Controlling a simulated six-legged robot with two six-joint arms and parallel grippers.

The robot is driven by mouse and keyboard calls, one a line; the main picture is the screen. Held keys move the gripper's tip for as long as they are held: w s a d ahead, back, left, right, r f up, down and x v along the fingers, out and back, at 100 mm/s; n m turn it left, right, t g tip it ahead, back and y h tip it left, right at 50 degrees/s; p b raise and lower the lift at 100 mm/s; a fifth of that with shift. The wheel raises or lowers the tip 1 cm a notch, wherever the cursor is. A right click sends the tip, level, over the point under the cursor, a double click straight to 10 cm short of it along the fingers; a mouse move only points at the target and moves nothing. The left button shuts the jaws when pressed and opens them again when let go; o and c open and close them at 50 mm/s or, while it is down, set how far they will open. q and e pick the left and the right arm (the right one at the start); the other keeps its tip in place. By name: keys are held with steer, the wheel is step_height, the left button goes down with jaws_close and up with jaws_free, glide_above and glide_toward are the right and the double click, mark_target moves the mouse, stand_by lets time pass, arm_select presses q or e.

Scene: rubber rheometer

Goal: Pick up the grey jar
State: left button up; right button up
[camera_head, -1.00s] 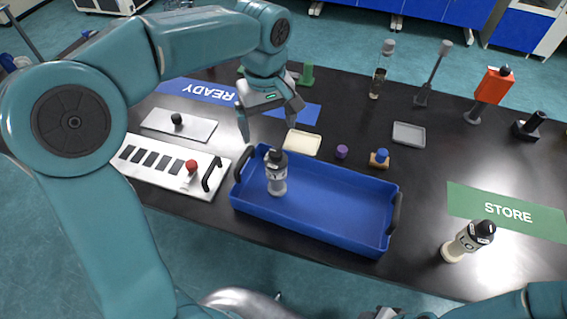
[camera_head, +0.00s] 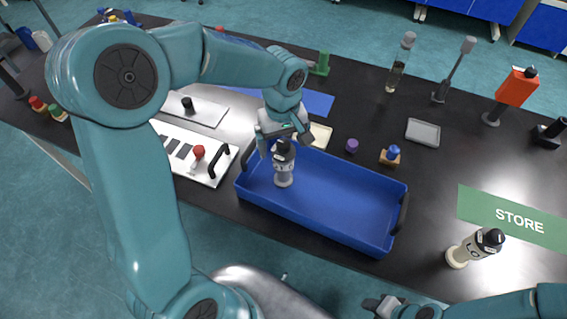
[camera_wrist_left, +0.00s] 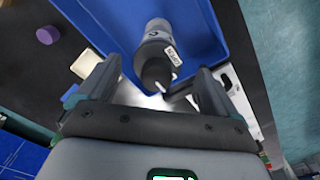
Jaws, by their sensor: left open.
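The grey jar (camera_head: 284,174) with a black cap stands upright inside the blue tray (camera_head: 330,212), near its left end. My left gripper (camera_head: 285,145) is open just above and behind the jar's cap. In the left wrist view the jar (camera_wrist_left: 158,38) appears between the two spread fingers (camera_wrist_left: 155,82), its cap toward the palm. I cannot tell whether a finger touches it. My right gripper (camera_head: 384,306) is at the bottom edge, partly cut off, and its jaws are unclear.
A white panel (camera_head: 190,157) with a red knob lies left of the tray. A purple cap (camera_head: 352,146) and a grey dish (camera_head: 423,132) lie behind it.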

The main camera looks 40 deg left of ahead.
mark_target(284, 154)
arm_select(q)
steer(key=f, duration=0.3)
steer(key=f+p, duration=0.1)
steer(key=f, duration=0.1)
steer(key=shift+w, duration=0.3)
steer(key=shift+s+f, duration=0.1)
steer(key=shift+s+d, duration=0.1)
steer(key=shift+s, duration=0.05)
steer(key=shift+w, duration=0.2)
steer(key=c, duration=1)
steer(key=shift+s, duration=0.1)
steer(key=c, duration=0.6)
steer(key=shift+o, duration=0.2)
